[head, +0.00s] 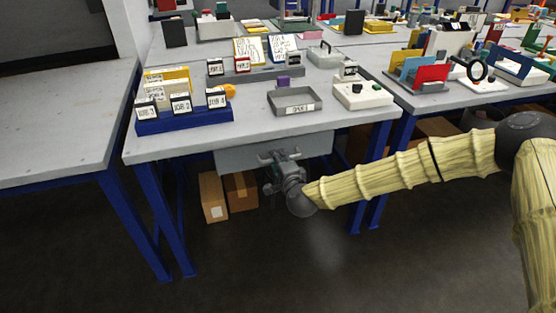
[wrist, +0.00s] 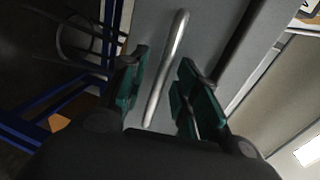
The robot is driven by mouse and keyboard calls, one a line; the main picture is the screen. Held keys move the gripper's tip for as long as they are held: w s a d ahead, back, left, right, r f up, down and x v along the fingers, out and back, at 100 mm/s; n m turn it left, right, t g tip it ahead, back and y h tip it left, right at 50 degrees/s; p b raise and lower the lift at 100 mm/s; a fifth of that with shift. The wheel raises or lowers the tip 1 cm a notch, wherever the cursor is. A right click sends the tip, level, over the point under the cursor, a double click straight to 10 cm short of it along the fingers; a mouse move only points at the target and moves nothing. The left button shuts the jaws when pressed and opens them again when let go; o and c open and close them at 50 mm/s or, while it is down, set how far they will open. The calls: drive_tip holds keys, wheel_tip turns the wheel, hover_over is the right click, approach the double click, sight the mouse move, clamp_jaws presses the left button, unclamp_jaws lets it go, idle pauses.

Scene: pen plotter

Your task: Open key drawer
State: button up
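The key drawer (head: 230,160) is a grey box front under the near edge of the table. It looks shut in the head view. In the wrist view its grey front (wrist: 210,35) carries a silver bar handle (wrist: 168,68). My gripper (head: 278,157) is in front of the drawer, at the end of my arm. In the wrist view my gripper (wrist: 158,92) is open, with its green-padded fingers on either side of the handle. A gap shows between the handle and each finger, so I see no grip on it.
On the table (head: 240,135) stand a blue rack (head: 185,118) with job cards, a grey tray (head: 296,103) and a white box (head: 362,95) with buttons. Cardboard boxes (head: 241,190) sit beneath. A blue table leg (head: 172,225) stands left of the drawer. The floor in front is clear.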

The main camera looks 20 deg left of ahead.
drive_tip(key=shift+w+a+f, duration=0.1)
drive_tip(key=shift+w+a, duration=0.25)
drive_tip(key=shift+w, duration=0.15)
clamp_jaws()
